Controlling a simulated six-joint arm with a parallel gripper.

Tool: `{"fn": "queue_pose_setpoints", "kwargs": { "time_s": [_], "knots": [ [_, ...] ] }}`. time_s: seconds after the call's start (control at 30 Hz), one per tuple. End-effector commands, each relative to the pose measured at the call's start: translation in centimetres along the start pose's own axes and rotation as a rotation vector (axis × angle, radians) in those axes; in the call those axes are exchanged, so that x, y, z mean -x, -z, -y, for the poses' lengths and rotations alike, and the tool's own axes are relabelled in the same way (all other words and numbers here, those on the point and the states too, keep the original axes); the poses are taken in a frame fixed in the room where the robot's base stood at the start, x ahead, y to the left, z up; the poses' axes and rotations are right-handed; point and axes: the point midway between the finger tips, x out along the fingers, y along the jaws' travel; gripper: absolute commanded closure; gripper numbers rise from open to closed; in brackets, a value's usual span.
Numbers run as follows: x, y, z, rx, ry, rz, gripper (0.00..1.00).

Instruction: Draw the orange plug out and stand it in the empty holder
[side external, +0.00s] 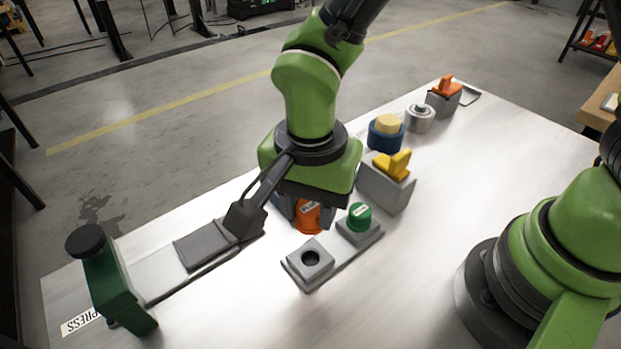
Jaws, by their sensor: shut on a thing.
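The orange plug (307,220) shows beneath my gripper (306,212), with a white label on its side. My gripper points down and is shut on the plug; its body hides the plug's top and most of the fingers. I cannot tell whether the plug is still seated or raised. The empty holder (323,266) is a grey block with a dark round hole, just in front of the plug. It shares a base plate with a second grey block that holds a green plug (359,216).
A yellow-handled grey block (384,188) stands close right of my gripper. Behind it are a blue cylinder with a cream top (385,133), a silver cylinder (420,117) and an orange-handled block (444,98). A dark green press (110,285) with a slide stands left. The table's front is clear.

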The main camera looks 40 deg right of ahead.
Motion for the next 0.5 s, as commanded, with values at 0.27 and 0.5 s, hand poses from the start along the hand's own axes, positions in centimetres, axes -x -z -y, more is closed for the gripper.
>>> {"fn": "queue_pose_setpoints", "kwargs": {
  "time_s": [0.27, 0.5],
  "knots": [
    [-0.15, 0.03, 0.02, 0.000, 0.001, 0.000, 0.92],
    [-0.85, 0.04, 0.00, 0.006, -0.003, 0.000, 0.92]
  ]
}}
